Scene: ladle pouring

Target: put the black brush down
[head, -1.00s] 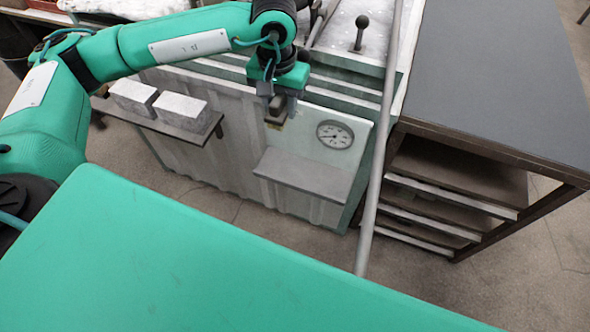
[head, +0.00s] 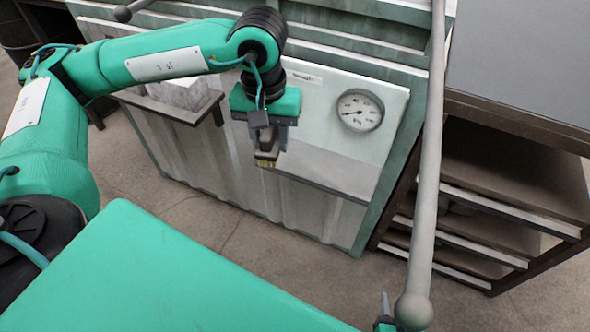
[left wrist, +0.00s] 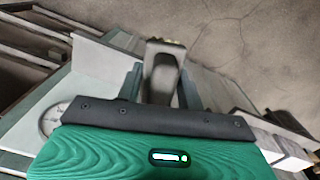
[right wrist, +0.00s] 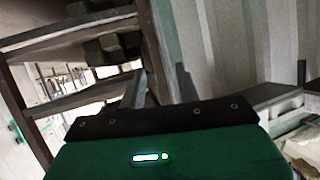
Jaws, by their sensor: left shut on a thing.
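The black brush (head: 266,160), a dark block with a yellowish lower edge, is between the fingers of my left gripper (head: 264,145). In the left wrist view the brush (left wrist: 163,70) fills the gap between both fingers. My left gripper is shut on it, in front of the pale gauge panel. The brush overlaps the left end of a grey ledge (head: 325,170) in the head view; I see no clear contact. My right gripper (right wrist: 163,88) is open and empty in the right wrist view. Only a small part of it shows at the head view's bottom edge.
A long grey rod (head: 428,160) with a ball end crosses the head view right of the gauge (head: 360,110). A side shelf (head: 175,110) holds grey blocks (head: 192,93). A dark-topped rack (head: 530,60) stands right. Bare floor (head: 210,235) lies below.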

